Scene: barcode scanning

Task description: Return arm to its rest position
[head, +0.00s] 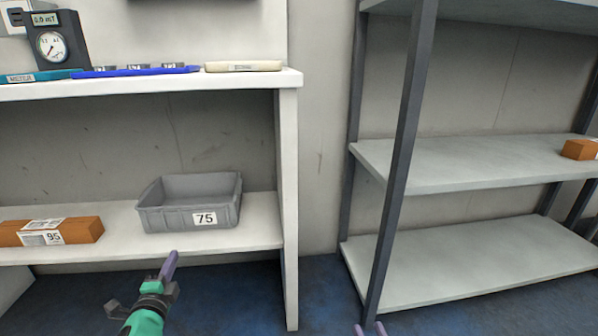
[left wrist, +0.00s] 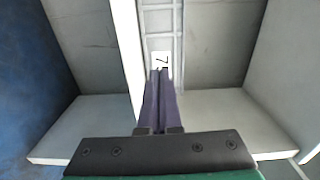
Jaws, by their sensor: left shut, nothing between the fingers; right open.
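My left gripper (head: 172,260) is in front of the lower white shelf, with its purple fingers pointing up toward the grey bin. In the left wrist view its fingers (left wrist: 159,82) are together with nothing between them. The grey bin (head: 162,219), labelled 75, stands on the lower shelf; its label also shows just past the fingertips in the left wrist view. I cannot tell the exact gap between fingertips and bin. My right gripper (head: 369,328) shows only as two purple fingertips, apart, at the bottom edge of the head view.
A brown box (head: 82,230) labelled 95 lies left of the bin. The white upper shelf (head: 150,89) holds a gauge (head: 53,44) and flat items. A grey metal rack (head: 455,160) stands at right with an orange box (head: 580,149). Blue floor shows below.

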